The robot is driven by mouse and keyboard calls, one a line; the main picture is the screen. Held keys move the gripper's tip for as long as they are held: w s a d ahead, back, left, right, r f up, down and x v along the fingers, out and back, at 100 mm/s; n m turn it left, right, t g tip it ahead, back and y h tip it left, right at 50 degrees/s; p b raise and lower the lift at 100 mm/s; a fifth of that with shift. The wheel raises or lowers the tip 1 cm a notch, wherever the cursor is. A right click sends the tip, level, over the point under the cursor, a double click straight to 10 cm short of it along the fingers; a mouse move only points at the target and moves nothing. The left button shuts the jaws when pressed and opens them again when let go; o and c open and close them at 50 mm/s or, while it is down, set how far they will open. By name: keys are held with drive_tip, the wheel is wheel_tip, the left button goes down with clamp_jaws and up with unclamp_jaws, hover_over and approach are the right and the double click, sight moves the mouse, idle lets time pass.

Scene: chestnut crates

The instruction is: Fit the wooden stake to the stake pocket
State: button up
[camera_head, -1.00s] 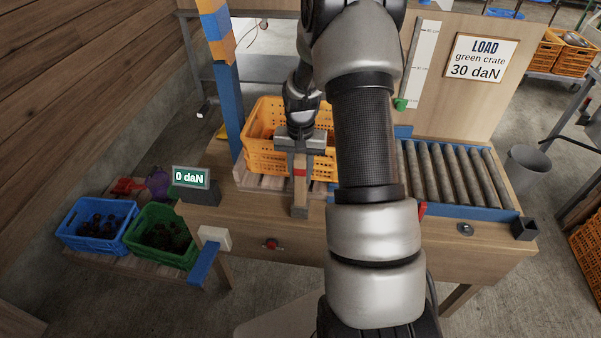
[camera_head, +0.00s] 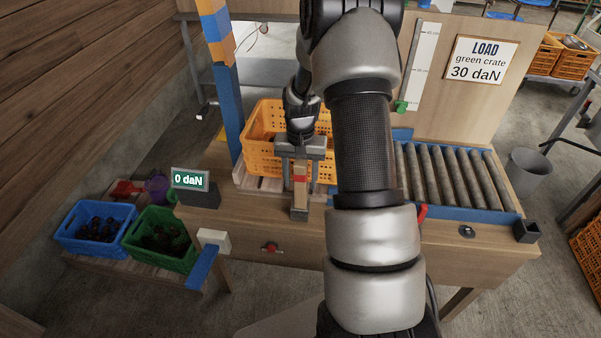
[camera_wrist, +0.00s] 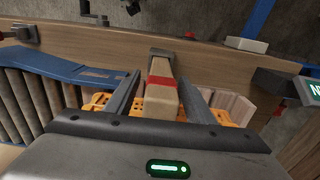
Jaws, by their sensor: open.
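The wooden stake (camera_head: 300,190), pale with a red band, stands upright near the front edge of the wooden bench. It also shows in the wrist view (camera_wrist: 161,102). Its lower end meets a small dark grey socket (camera_head: 299,214), which looks like the stake pocket; the wrist view shows its rim (camera_wrist: 162,53) around the stake's far end. How deep the stake sits is hidden. My gripper (camera_head: 300,171) is open above the socket, its fingers on either side of the stake, with visible gaps in the wrist view (camera_wrist: 158,84).
An orange crate (camera_head: 262,158) stands just behind the stake. Rollers (camera_head: 450,178) lie to the right, and a black square socket (camera_head: 526,231) sits at the bench's right corner. A display (camera_head: 190,179) reading 0 daN stands left. Blue (camera_head: 70,237) and green (camera_head: 150,252) crates are lower left.

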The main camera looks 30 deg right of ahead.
wheel_tip(320, 180, up, 17)
drive_tip(key=p, duration=0.1)
drive_tip(key=shift+r, duration=0.2)
idle(0.5)
